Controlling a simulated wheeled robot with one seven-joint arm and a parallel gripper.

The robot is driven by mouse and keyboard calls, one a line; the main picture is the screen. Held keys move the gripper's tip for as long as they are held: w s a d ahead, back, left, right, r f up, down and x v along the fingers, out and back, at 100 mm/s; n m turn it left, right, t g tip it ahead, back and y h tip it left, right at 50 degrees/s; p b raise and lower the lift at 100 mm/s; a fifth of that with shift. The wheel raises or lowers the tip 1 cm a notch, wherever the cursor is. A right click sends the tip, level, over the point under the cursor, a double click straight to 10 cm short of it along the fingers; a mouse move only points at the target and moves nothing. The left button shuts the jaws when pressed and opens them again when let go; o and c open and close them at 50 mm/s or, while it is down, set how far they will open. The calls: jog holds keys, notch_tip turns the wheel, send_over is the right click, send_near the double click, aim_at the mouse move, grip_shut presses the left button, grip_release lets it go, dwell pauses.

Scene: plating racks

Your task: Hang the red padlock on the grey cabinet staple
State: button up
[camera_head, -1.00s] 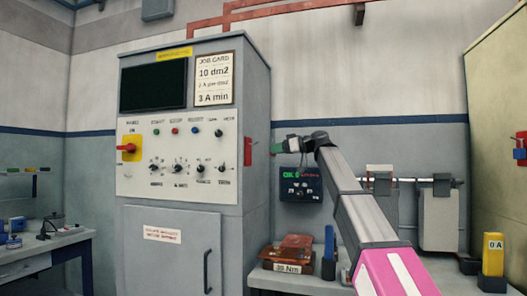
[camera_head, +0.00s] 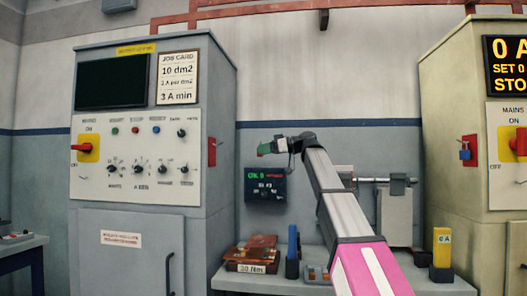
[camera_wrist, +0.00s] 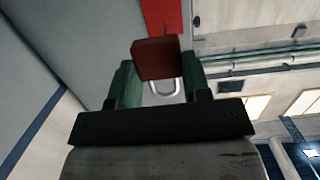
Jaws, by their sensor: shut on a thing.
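The red padlock (camera_wrist: 155,60) is held between the green fingers of my gripper (camera_wrist: 153,84) in the wrist view, with its pale shackle showing below the body. My gripper also shows small in the head view (camera_head: 265,149), to the right of the grey cabinet (camera_head: 218,85); the padlock cannot be made out there. A red plate (camera_head: 212,152) with a small dark fitting sits on the cabinet's right side wall, left of my gripper and apart from it. A red plate (camera_wrist: 163,14) also shows beyond the padlock in the wrist view. The staple's detail is too small to tell.
A beige cabinet (camera_head: 455,95) at the right bears a red plate with a blue padlock (camera_head: 465,151).

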jog(key=shift+d+f, duration=0.25)
jog(key=shift+d, duration=0.15)
jog(key=shift+d, duration=0.1)
jog(key=shift+s+d+r, duration=0.1)
jog(key=shift+d+r, duration=0.15)
jog(key=shift+d, duration=0.45)
jog(key=shift+s+d+r, duration=0.1)
jog(key=shift+d+r, duration=0.1)
jog(key=shift+d, duration=0.45)
jog(key=shift+s+d, duration=0.1)
jog(key=shift+d, duration=1.9)
